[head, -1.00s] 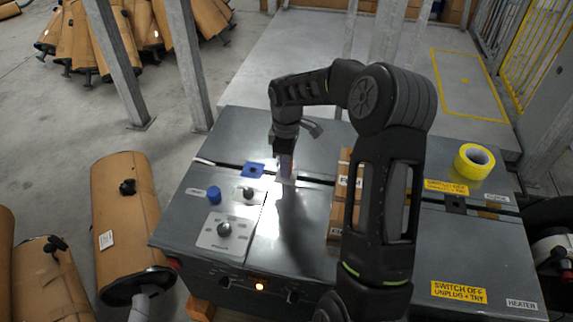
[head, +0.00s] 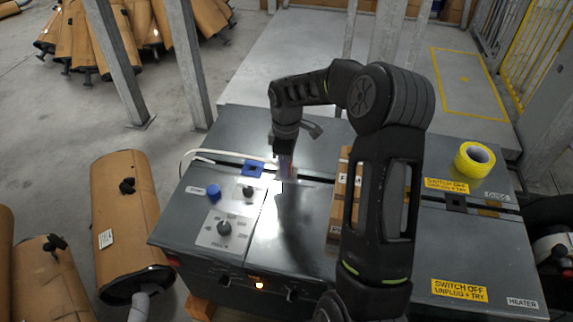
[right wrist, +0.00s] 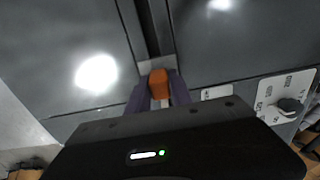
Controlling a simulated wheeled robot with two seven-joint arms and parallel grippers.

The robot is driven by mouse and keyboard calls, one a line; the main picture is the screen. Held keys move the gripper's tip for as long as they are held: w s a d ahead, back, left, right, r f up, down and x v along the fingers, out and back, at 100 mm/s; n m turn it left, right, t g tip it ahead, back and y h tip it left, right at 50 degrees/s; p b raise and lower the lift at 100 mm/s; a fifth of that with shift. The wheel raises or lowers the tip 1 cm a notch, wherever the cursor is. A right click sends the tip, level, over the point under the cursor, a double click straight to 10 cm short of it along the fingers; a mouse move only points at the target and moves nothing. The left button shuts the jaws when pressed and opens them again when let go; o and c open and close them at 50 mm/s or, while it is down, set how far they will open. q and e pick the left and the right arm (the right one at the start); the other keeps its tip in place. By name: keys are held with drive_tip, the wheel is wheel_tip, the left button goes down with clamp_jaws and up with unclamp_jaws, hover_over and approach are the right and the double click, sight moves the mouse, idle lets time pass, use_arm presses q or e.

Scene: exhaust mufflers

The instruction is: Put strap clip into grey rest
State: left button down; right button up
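My right gripper (head: 284,186) is low over the grey machine top, close to the slot across it. In the right wrist view its purple fingers (right wrist: 158,92) are closed on the sides of an orange block (right wrist: 159,82), which looks like the strap clip. The clip is mostly hidden in the head view. A blue piece (head: 252,167) sits in the slot left of the gripper. A dark grey piece (head: 456,203) sits in the slot at the right; I cannot tell whether it is the grey rest. My left gripper is out of view.
A white strap (head: 205,151) loops at the slot's left end. A knob panel (head: 225,231) is at the front left. A cardboard box (head: 345,190) stands right of the gripper, partly behind my arm. Yellow tape (head: 474,160) lies at the far right.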

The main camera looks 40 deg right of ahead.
drive_tip(key=o, duration=0.4)
drive_tip(key=shift+r, duration=3.95)
